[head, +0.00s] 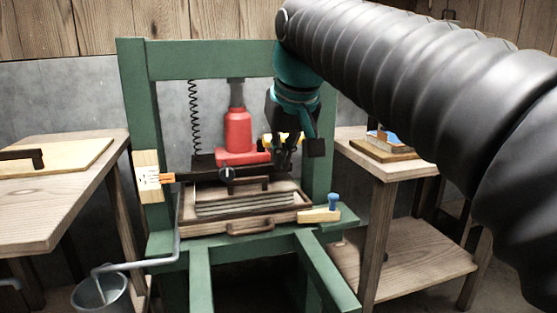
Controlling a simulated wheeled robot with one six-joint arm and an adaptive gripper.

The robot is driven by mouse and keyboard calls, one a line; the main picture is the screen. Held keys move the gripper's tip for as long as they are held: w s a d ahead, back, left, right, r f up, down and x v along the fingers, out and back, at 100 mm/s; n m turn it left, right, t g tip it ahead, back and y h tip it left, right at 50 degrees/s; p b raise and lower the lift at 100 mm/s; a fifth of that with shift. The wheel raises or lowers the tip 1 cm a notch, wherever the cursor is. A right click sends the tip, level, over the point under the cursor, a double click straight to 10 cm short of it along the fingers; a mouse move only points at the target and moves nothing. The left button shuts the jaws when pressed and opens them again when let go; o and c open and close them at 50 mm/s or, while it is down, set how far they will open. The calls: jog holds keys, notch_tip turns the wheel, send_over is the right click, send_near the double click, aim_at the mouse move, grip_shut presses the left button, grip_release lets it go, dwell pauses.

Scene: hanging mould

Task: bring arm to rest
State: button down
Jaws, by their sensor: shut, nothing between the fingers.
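My arm, in a black ribbed sleeve, reaches in from the right in the head view. My gripper (284,158) hangs at its end, pointing down, in front of the green press frame (134,120). It is shut and holds nothing. It is just right of the red jack (238,134) and above the wooden mould (245,208) on the press bed. The exact gap between fingers and mould cannot be told. A yellow part (268,139) shows partly hidden behind the gripper.
A wooden table (50,215) with a board stands left. A shelf table (385,168) with stacked books stands right. A blue-knobbed block (320,214) sits on the press's right edge. A bent grey pipe (140,265) and a metal bucket (100,295) are front left.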

jog(key=s+d+f+m, duration=0.1)
jog(key=s+d+f, duration=0.4)
jog(key=f, duration=0.3)
jog(key=s+d+f+m+h, duration=0.1)
jog(key=s+d+f, duration=0.4)
jog(key=s+f, duration=0.2)
jog(key=s+d+f+m, duration=0.1)
jog(key=s+d+f, duration=0.4)
jog(key=f, duration=0.6)
jog(key=shift+s+m+h, duration=0.4)
jog(key=shift+s, duration=0.3)
jog(key=shift+d+f, duration=0.1)
